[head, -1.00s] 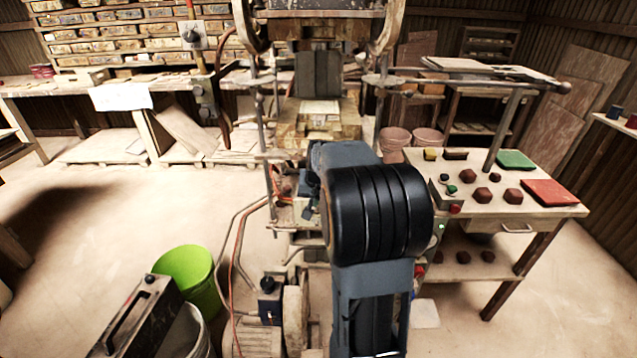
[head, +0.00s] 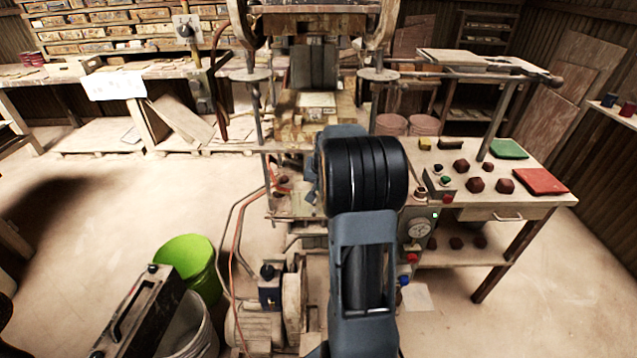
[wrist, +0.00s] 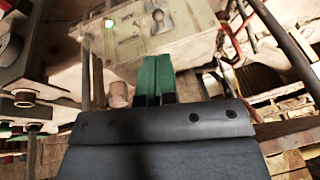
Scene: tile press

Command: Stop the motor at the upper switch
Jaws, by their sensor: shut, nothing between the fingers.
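A grey switch box with a black knob (head: 185,31) is mounted on a post at the upper left in the head view. A motor (head: 258,325) stands low beside the press, with a dark blue box with a black knob (head: 268,272) by it. My gripper shows in the wrist view with its two green fingertips (wrist: 155,76) together and nothing between them. Beyond the tips is a pale box (wrist: 150,48) with a round knob (wrist: 158,19) and a green light (wrist: 108,23); the tips appear apart from the knob. In the head view my arm hides the gripper.
The press (head: 315,105) stands ahead. A side table (head: 520,205) with dark red pieces is at the right. A gauge (head: 417,229) and red button (head: 412,258) show beside my arm. A green bucket (head: 187,260) is at the left; open floor lies beyond it.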

